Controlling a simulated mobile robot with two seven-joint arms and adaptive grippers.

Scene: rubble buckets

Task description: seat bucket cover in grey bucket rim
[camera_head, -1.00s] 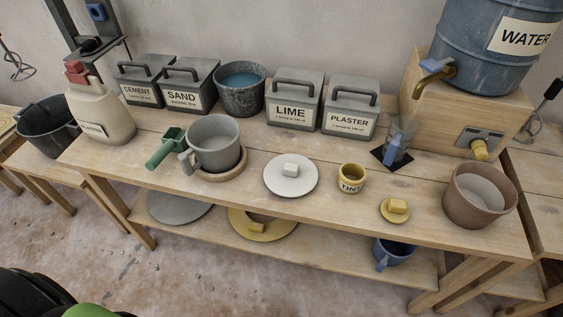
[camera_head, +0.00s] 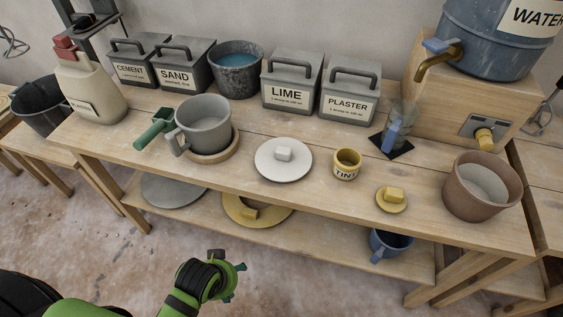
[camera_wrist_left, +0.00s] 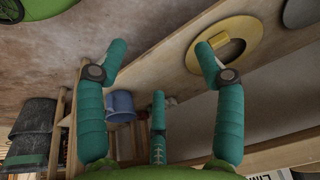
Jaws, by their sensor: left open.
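The grey bucket (camera_head: 205,128), with a handle on its left side, stands upright on a round wooden ring (camera_head: 214,158) on the bench. Its top is open. A round white cover (camera_head: 284,172) with a pale block knob (camera_head: 283,154) lies flat on the bench, right of the bucket and apart from it. My left gripper (camera_head: 240,281) is low in front of the bench, below the white cover. In the left wrist view its teal fingers (camera_wrist_left: 158,75) are spread open with nothing between them. My right gripper is not in view.
A yellow tint pot (camera_head: 346,164), a small yellow lid (camera_head: 391,199) and a brown bucket (camera_head: 478,190) stand to the right. A green scoop (camera_head: 156,128) lies beside the grey bucket. The lower shelf holds a yellow ring (camera_head: 240,211), a grey disc (camera_head: 172,190) and a blue bucket (camera_head: 388,245).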

